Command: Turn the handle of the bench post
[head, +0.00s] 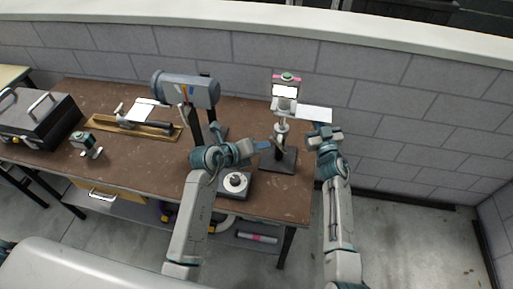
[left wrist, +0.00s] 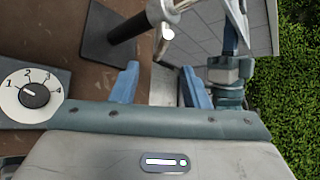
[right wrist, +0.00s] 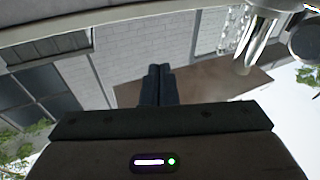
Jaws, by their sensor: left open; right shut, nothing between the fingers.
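The bench post (head: 282,131) stands upright on a dark square base (head: 285,163) at the bench's right end, with a screen and green button on top. In the left wrist view the post (left wrist: 124,27) rises from its base, and a metal handle (left wrist: 166,36) lies just beyond my fingers. My left gripper (head: 264,145) is open beside the post; its blue fingers (left wrist: 160,88) hold nothing. My right gripper (head: 320,128) is shut and empty, right of the post. In the right wrist view its fingers (right wrist: 157,85) are together, and a shiny metal part (right wrist: 258,38) shows at upper right.
The brown bench (head: 135,165) carries a dial box (head: 236,185), a grey cylinder on a stand (head: 186,89), a wooden tray (head: 105,127), a small green-topped device (head: 82,141) and a dark case (head: 40,118). A block wall (head: 400,100) runs behind.

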